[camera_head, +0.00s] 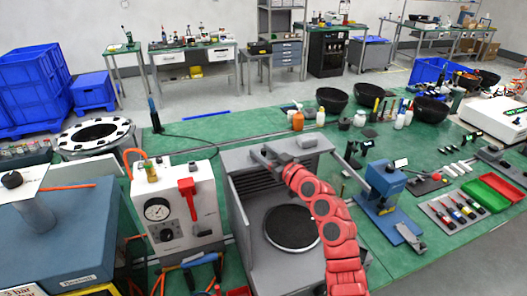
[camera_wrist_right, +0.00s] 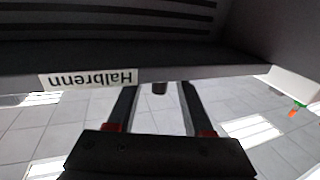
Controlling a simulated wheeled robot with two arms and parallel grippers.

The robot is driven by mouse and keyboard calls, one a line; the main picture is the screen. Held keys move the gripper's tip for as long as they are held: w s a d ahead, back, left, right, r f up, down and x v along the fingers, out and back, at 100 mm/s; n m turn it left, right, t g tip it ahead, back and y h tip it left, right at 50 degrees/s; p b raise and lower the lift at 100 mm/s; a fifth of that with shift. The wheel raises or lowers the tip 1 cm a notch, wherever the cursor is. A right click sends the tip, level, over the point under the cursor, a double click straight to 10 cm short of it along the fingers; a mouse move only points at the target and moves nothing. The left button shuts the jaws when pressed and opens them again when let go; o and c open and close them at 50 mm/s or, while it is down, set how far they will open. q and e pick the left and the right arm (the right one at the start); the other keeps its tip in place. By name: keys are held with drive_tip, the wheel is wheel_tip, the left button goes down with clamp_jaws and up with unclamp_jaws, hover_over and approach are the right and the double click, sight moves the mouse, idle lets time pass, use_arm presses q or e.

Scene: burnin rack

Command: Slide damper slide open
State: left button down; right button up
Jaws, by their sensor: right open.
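The grey rack housing (camera_head: 245,205) stands on the green bench in the middle of the head view, with dark slats at its back and a round dark plate (camera_head: 292,227) on its floor. My red right arm reaches over it. My right gripper (camera_head: 266,156) is at the housing's upper back edge. Contact with the knob cannot be told. The damper slide itself is not clearly distinguishable. My left gripper is out of view.
A white gauge box (camera_head: 180,208) with a red lever stands close left of the housing. A blue press (camera_head: 385,185) stands to its right. Black bowls (camera_head: 332,99) and several bottles lie behind. Some green bench behind the gauge box is clear.

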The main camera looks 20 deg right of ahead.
clamp_jaws()
idle(1.3)
